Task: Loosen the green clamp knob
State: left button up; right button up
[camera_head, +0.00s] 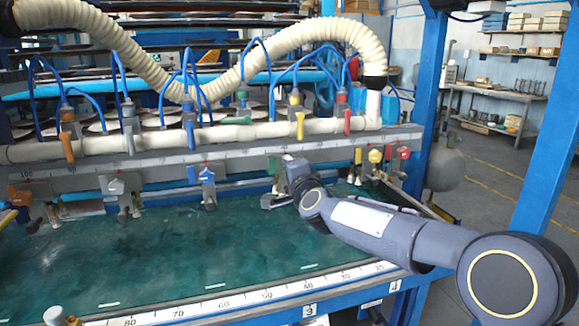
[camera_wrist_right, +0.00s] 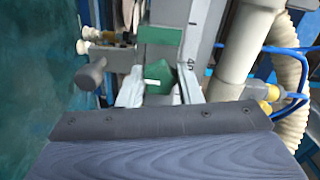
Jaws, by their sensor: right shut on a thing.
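The green clamp knob (camera_wrist_right: 186,80) is between the fingers of my right gripper (camera_wrist_right: 161,84) in the right wrist view. The right gripper is shut on it. Part of the knob is hidden by the fingers, and a green block (camera_wrist_right: 160,35) of the clamp shows just beyond. In the head view my right gripper (camera_head: 285,168) reaches in from the right to the clamp rail, and it hides most of the green clamp. My left gripper is in neither view.
Along the rail hang other clamps: blue (camera_head: 207,175), grey (camera_head: 116,187), yellow (camera_head: 375,156) and red (camera_head: 403,152). Coloured valve levers line the white pipe (camera_head: 225,133) above. The green table (camera_head: 180,250) below is largely clear. A blue post (camera_head: 430,90) stands right.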

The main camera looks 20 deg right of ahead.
jog(key=n+p, duration=0.1)
jog(key=n, duration=0.5)
jog(key=shift+n+p, duration=0.3)
jog(key=shift+p, duration=0.1)
jog(key=shift+f, duration=0.1)
dwell(0.3)
jog(key=o, duration=1)
jog(key=shift+c, duration=0.2)
jog(key=s, duration=0.8)
jog(key=shift+d, duration=0.2)
